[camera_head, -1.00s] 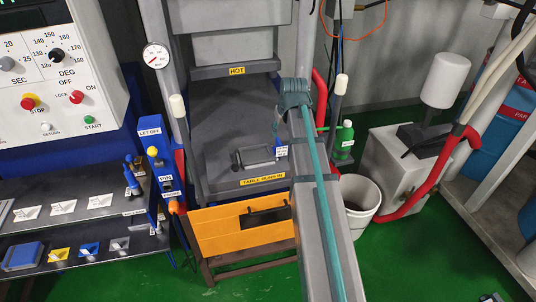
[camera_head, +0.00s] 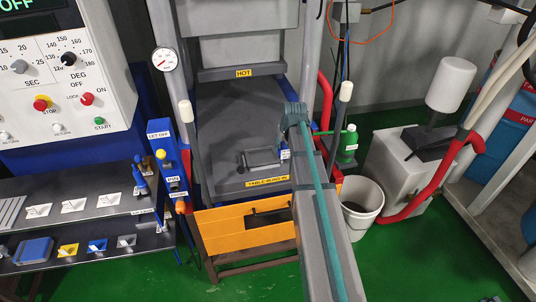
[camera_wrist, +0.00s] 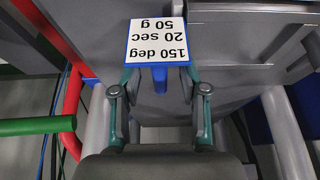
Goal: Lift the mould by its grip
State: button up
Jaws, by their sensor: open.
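The mould (camera_head: 262,158) is a flat dark grey block with a bar-like grip on its left part. It lies on the grey press table (camera_head: 225,183), behind the yellow "TABLE RUNS IN" strip. A small blue-edged card stands at its right end. In the wrist view that card (camera_wrist: 156,42) reads "150 deg, 20 sec, 50 g". My gripper (camera_wrist: 160,90) is open and empty, with its two teal-grey fingers on either side of the card's blue stem in the picture. Contact cannot be told.
The press upright (camera_head: 310,60) and a red pipe stand close to my arm. A green bottle (camera_head: 348,140) and a white bucket (camera_head: 362,205) are to the right. An orange panel (camera_head: 225,229) is below the table. Shelves with small samples (camera_head: 75,206) are at left.

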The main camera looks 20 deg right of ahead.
jog(key=shift+f, duration=0.1)
grip_shut()
dwell(0.7)
